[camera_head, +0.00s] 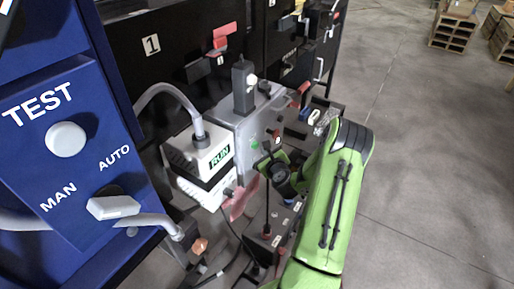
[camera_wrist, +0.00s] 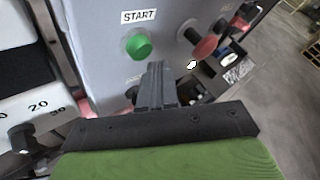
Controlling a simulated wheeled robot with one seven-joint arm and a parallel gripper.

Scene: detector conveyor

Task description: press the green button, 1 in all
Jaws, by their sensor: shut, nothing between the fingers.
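The green button (camera_wrist: 139,47) sticks out of a grey panel (camera_wrist: 98,62) below a START label (camera_wrist: 139,16) in the wrist view. In the head view the green button (camera_head: 254,143) is a small spot on the grey box (camera_head: 225,112). My gripper (camera_wrist: 155,66) is shut and empty, its dark fingers together. In the wrist view its tips show just below and slightly right of the green button. A strip of panel shows between them, and I see no contact. In the head view my green arm ends close to the grey box, and the fingertips are hard to make out.
A red mushroom button (camera_wrist: 206,47) sits right of the green one, and a black knob (camera_wrist: 132,92) below it. A white RUN box (camera_head: 196,152) stands left of the grey box. A blue TEST panel (camera_head: 70,110) is at left. Open floor (camera_head: 430,150) lies right.

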